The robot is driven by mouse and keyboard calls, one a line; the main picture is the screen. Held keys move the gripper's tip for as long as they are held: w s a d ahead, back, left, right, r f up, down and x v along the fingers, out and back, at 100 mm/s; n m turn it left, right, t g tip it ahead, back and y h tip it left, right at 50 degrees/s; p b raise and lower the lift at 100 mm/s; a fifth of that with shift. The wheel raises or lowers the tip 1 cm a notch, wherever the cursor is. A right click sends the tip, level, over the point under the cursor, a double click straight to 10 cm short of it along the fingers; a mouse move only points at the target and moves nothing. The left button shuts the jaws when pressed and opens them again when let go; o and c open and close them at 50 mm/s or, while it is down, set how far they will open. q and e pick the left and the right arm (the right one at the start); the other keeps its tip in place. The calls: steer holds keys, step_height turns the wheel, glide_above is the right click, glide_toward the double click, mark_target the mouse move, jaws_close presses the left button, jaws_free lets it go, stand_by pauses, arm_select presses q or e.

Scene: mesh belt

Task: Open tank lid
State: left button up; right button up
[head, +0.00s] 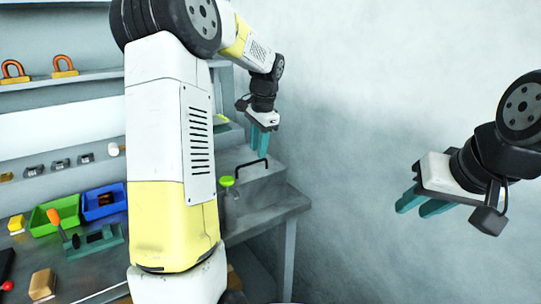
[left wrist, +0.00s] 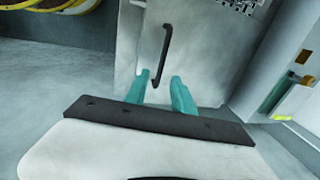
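The grey tank (head: 262,188) stands on the bench right of my left arm, with a black bar handle (head: 251,163) on its lid. In the left wrist view the pale lid (left wrist: 200,70) fills the upper middle and the dark handle (left wrist: 165,50) runs down toward the fingers. My left gripper (head: 261,150) points down over the handle. In the left wrist view its teal fingers (left wrist: 160,80) are apart, with the handle's lower end appearing between the tips; contact cannot be told. My right gripper (head: 410,207) is open and empty, away at the right.
A green knob (head: 227,181) stands just left of the tank. Green (head: 60,213) and blue (head: 103,202) bins, an orange-handled tool (head: 55,217) and blocks lie on the bench at left. Padlocks (head: 64,66) sit on a shelf.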

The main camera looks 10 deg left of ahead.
mark_target(258, 172)
arm_select(q)
steer(key=shift+w+a+f, duration=0.1)
steer(key=shift+a+f, duration=0.05)
steer(key=shift+f, duration=0.7)
steer(key=shift+w+a+f, duration=0.1)
steer(key=shift+f, duration=0.75)
steer(key=shift+c, duration=0.4)
jaws_close()
steer(key=shift+r, duration=0.1)
